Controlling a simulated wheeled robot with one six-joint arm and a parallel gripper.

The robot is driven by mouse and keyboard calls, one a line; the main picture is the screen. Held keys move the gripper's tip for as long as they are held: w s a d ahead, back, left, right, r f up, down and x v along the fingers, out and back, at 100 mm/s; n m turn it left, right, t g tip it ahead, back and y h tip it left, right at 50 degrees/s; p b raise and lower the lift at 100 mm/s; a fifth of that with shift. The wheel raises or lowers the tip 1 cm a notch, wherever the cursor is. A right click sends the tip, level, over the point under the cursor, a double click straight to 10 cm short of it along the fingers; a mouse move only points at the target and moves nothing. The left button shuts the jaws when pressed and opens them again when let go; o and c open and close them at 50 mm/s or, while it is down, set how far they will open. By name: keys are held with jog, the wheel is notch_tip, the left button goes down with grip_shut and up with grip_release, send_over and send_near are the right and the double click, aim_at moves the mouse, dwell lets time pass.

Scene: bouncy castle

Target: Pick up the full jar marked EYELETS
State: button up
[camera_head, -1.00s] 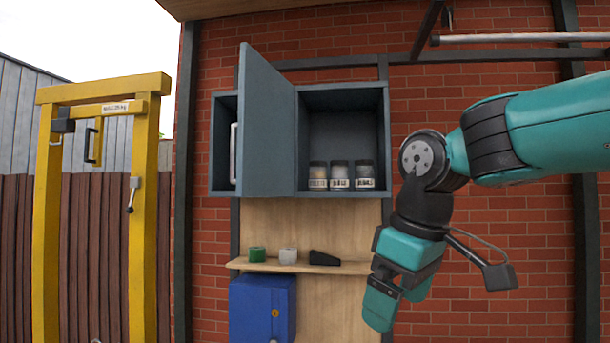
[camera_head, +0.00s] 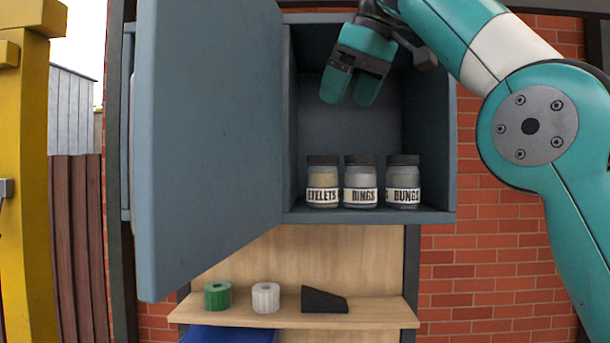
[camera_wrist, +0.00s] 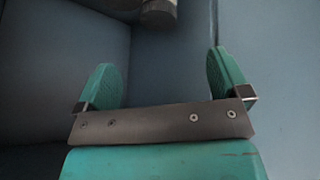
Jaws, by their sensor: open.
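The jar marked EYELETS (camera_head: 322,183) stands upright at the left of a row of three jars on the cabinet floor. It has a dark lid and tan contents that reach high in the glass. My gripper (camera_head: 347,101) is open and empty, above the jars at the cabinet's upper opening, with its fingers pointing down. In the wrist view my gripper (camera_wrist: 168,82) shows both teal fingers apart with nothing between them. Part of a jar (camera_wrist: 159,10) shows at the top edge there; its label cannot be read.
Jars marked RINGS (camera_head: 360,184) and BUNGS (camera_head: 403,184) stand close to the right. The blue-grey cabinet door (camera_head: 212,140) stands open on the left. Below, a wooden shelf (camera_head: 375,312) holds a green roll (camera_head: 217,295), a white roll (camera_head: 265,297) and a black wedge (camera_head: 324,300).

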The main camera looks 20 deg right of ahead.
jog(key=b, duration=0.3)
send_over(322, 182)
jog(key=d, duration=0.2)
notch_tip(322, 182, down, 6)
jog(key=r, duration=0.1)
jog(key=x, duration=0.1)
jog(key=b+x, duration=0.1)
jog(key=x, duration=0.3)
jog(key=shift+s+d+f+b, duration=0.15)
jog(key=shift+s+f+b, duration=0.15)
jog(key=shift+f, duration=0.1)
jog(key=c, duration=1.4)
